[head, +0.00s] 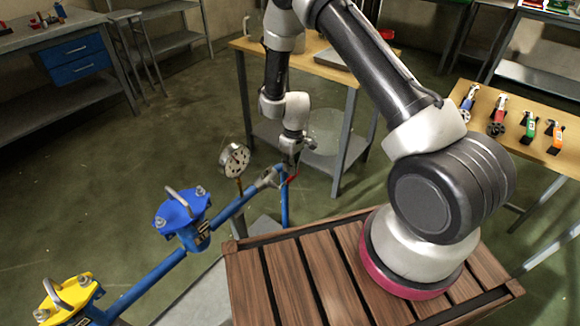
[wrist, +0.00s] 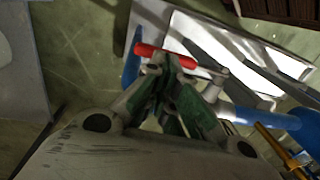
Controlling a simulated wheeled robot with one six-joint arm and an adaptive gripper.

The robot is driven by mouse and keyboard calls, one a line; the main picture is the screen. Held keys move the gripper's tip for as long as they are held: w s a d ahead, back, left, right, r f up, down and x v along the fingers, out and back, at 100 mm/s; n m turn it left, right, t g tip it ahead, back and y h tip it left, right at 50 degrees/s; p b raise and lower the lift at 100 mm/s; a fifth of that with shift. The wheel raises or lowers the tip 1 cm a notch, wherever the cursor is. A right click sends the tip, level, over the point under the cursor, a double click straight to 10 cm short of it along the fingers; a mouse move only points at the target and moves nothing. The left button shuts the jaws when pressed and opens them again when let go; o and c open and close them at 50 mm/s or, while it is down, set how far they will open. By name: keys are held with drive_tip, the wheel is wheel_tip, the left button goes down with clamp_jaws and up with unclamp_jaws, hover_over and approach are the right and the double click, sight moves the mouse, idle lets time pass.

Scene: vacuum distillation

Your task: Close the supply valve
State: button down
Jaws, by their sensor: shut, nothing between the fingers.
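The supply valve appears to be the one with the small red handle (head: 291,179) at the far end of the blue pipe. In the wrist view the red handle (wrist: 182,58) lies across the picture just at my fingertips. My gripper (head: 292,160) points down close above the handle. In the wrist view my gripper (wrist: 163,68) has its fingers together with nothing between them. The fingertips overlap the handle in the picture; I cannot tell whether they touch it.
A pressure gauge (head: 235,160) stands left of the valve. A blue clamped fitting (head: 183,212) and a yellow one (head: 70,300) sit along the pipe. A wooden table (head: 320,68) stands behind my gripper. Several coloured valves lie on the right table (head: 484,97). Floor at left is open.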

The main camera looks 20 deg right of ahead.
sight(291, 177)
drive_tip(key=shift+d+f, duration=0.1)
drive_tip(key=shift+f, duration=0.05)
wheel_tip(291, 177, down, 5)
drive_tip(key=g+y, duration=0.4)
drive_tip(key=y, duration=0.1)
drive_tip(key=shift+w+d+f, duration=0.1)
drive_tip(key=shift+f, duration=0.05)
drive_tip(key=y, duration=0.1)
drive_tip(key=f+g+y, duration=0.1)
drive_tip(key=f, duration=0.1)
drive_tip(key=shift+s+a+g+y, duration=0.25)
drive_tip(key=shift+a+g+y, duration=0.05)
drive_tip(key=shift+a+y, duration=0.1)
drive_tip(key=shift+s+a+f+g+y, duration=0.35)
drive_tip(key=shift+a+f+g+y, duration=0.1)
drive_tip(key=shift+f+y, duration=0.2)
drive_tip(key=shift+s+a+f+g+y, duration=0.3)
drive_tip(key=shift+a+f+g+y, duration=0.15)
drive_tip(key=shift+f+y, duration=0.15)
